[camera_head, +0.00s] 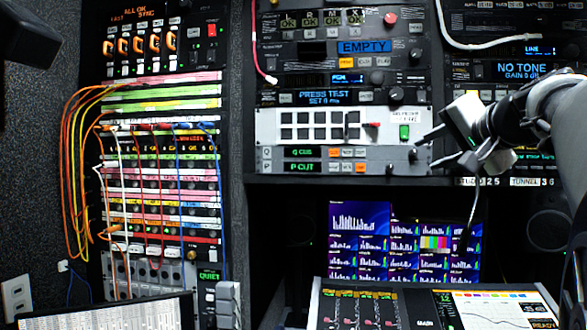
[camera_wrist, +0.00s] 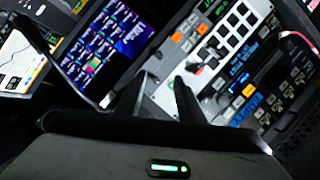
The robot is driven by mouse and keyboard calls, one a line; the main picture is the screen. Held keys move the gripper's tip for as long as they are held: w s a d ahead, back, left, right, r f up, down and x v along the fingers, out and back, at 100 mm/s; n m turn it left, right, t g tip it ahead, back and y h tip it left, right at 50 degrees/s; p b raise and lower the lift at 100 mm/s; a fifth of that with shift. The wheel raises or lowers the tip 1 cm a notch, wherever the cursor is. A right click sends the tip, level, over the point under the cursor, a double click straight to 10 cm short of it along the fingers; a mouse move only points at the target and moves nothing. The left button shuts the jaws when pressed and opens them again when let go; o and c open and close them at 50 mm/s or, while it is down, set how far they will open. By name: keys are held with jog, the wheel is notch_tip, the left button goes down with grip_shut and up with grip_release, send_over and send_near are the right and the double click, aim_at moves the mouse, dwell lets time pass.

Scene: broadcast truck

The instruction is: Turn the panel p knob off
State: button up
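Panel P (camera_head: 340,167) is the lower of two thin rows in the centre rack of the head view. My gripper (camera_head: 443,155) is just right of that end, in front of the rack. In the wrist view my gripper (camera_wrist: 164,80) has its two dark fingers apart with nothing seen between them. Contact with the knob cannot be told.
A white button panel (camera_head: 320,120) with a green key is above that. Monitors (camera_head: 400,240) and a sloped console (camera_head: 430,305) are below. Patch cables (camera_head: 140,180) hang at the left.

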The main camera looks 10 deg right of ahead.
aim_at(392, 167)
jog(key=p+x, duration=0.4)
jog(key=x, duration=1.3)
jog(key=shift+w+f+p, duration=0.1)
jog(key=shift+f+p, duration=0.05)
jog(key=shift+p, duration=0.2)
jog(key=shift+c, duration=0.3)
grip_shut()
